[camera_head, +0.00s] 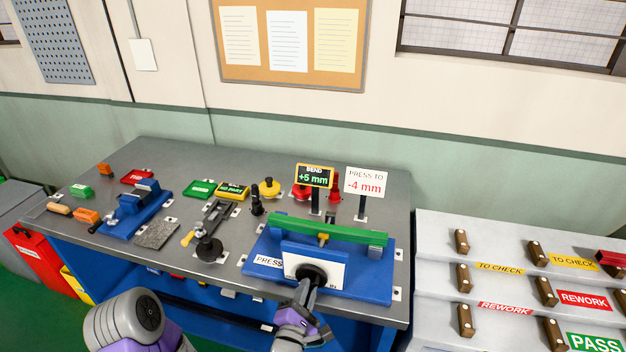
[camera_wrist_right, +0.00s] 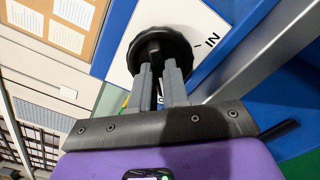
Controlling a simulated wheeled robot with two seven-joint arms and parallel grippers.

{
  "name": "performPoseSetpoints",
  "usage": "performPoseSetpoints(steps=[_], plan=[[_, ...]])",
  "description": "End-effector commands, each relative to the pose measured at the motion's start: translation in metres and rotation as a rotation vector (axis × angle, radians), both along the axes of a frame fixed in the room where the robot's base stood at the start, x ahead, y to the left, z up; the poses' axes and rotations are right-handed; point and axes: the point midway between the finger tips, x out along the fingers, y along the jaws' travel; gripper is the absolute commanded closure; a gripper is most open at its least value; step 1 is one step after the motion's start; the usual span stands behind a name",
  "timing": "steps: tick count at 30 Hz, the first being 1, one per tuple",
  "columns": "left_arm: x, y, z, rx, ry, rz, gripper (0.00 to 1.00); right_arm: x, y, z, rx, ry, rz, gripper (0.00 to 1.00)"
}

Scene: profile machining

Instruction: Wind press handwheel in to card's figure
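The press (camera_head: 375,285) has a blue base on the workbench, with a green bar (camera_head: 340,232) across its top. Its black handwheel (camera_head: 311,274) sits on the white front plate. The handwheel (camera_wrist_right: 158,50) is also in the right wrist view, beside the letters IN. The card (camera_head: 366,182) reads "PRESS TO -4 mm", and the bend display (camera_head: 315,176) reads "+5 mm". My right gripper (camera_head: 309,287) is at the handwheel. Its fingers (camera_wrist_right: 160,68) are close together with something dark between them, apparently closed on the wheel's handle, though they hide the contact. My left gripper is not seen.
The grey workbench (camera_head: 155,157) carries a blue vise (camera_head: 138,200), a black-knobbed clamp (camera_head: 209,248) and several small coloured blocks on the left. Stepped grey racks with wooden pegs and labels stand to the right (camera_head: 440,235). A gap separates bench and racks.

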Motion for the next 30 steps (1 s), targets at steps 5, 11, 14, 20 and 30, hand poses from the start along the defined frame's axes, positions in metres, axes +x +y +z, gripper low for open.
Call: performPoseSetpoints(steps=[5,11,14,20,30], plan=[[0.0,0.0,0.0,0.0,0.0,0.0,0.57,0.0,0.0,0.0,0.0,0.0,0.0,1.0],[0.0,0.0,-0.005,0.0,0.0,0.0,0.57,0.0,0.0,-0.001,0.028,-0.009,0.0,1.0],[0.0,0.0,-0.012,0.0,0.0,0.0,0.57,0.0,0.0,-0.002,0.074,-0.024,0.0,1.0],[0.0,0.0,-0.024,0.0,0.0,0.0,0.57,0.0,0.0,-0.003,0.164,-0.053,0.001,1.0],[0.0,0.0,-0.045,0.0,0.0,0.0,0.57,0.0,0.0,-0.003,0.3,-0.097,0.001,1.0]])
